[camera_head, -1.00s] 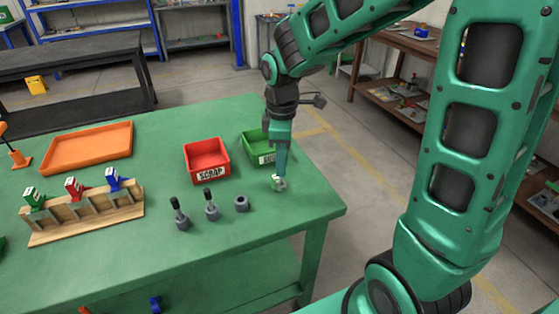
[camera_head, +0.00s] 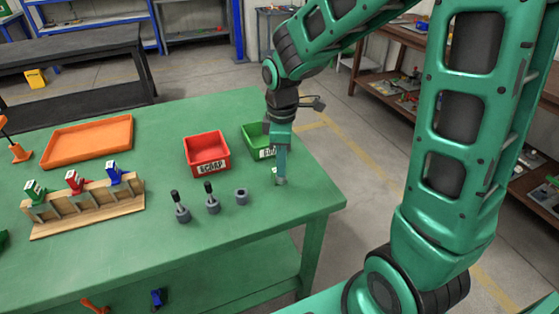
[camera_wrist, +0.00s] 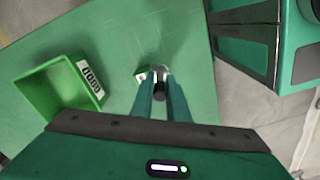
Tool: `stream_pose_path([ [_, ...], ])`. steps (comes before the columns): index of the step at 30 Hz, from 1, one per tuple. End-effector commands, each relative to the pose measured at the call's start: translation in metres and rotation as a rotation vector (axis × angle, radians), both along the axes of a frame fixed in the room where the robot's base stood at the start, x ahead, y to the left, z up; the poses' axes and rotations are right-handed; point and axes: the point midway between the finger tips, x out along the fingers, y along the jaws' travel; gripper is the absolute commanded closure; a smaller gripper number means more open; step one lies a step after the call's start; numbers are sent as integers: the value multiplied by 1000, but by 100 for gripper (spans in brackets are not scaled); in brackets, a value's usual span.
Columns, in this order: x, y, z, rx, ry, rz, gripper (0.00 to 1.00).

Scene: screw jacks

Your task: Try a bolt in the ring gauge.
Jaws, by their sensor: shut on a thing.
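My gripper (camera_wrist: 160,102) points down over the right part of the green table and is shut on a dark-headed bolt (camera_wrist: 160,90). The fingers hide most of the bolt. A grey round thing, seemingly the ring gauge (camera_wrist: 163,71), shows just beyond the bolt head in the wrist view. It also shows at the fingertips in the head view (camera_head: 281,181). I cannot tell whether the bolt is inside the ring or above it. A small green-and-white piece (camera_wrist: 143,74) sits beside it. Two other dark-topped bolts (camera_head: 175,197) (camera_head: 209,188) stand upright in grey holders; a third holder (camera_head: 241,197) is empty.
A green bin (camera_head: 252,140), its label partly hidden by my arm, stands behind my gripper. A red SCRAP bin (camera_head: 208,148) is left of it. An orange tray (camera_head: 90,142) and a wooden rack (camera_head: 85,217) with small coloured jacks lie farther left. The table's right edge is near.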

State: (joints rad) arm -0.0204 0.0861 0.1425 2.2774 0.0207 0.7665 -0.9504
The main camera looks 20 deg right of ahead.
Motion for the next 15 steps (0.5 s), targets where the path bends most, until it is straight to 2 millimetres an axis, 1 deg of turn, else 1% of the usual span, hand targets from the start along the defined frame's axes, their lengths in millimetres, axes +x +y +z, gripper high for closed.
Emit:
stream_pose_path([
  [9, 0, 0, -8, 0, 0, 0, 100],
  [15, 0, 0, -9, 0, -1, 0, 100],
])
